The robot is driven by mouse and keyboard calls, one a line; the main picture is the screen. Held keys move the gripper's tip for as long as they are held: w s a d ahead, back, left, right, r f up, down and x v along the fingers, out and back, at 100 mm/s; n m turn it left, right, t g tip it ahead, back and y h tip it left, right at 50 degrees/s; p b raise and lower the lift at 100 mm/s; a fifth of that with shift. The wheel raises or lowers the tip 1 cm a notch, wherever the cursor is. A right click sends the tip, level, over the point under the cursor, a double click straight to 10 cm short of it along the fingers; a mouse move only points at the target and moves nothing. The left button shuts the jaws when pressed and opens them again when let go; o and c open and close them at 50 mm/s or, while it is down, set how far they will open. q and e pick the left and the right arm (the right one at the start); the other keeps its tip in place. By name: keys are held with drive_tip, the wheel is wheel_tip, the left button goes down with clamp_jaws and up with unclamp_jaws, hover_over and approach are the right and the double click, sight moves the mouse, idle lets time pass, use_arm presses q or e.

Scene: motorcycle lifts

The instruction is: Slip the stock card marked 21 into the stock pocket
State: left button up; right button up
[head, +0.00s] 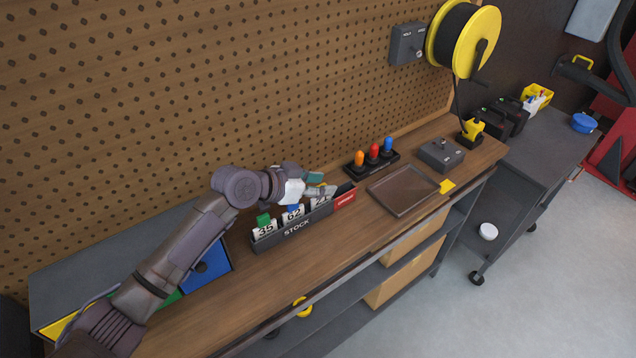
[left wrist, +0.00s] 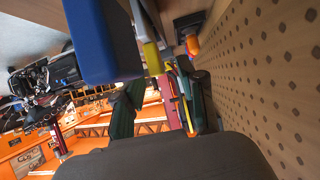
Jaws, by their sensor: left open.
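The dark stock pocket (head: 297,229), lettered STOCK, stands on the bench below the pegboard. The card marked 21 (head: 319,201) stands at its right end, its face partly hidden by my left gripper. Cards marked 35 (head: 264,231) and 62 (head: 292,214) stand to its left, with a green and a blue tab. My left gripper (head: 319,187) is open right above the 21 card, its fingers beside the top of that card. In the left wrist view, a blue tab (left wrist: 103,40) and a yellow tab (left wrist: 152,58) show close up. My right gripper is out of view.
A red-and-dark holder (head: 345,198) stands just right of the stock pocket. Further right are a rack of orange, red and blue handles (head: 373,156), an empty brown tray (head: 403,190) and a grey switch box (head: 441,154). The bench front before the pocket is clear.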

use_arm(q)
drive_tip(key=v, duration=1.2)
drive_tip(key=shift+s+f, duration=0.1)
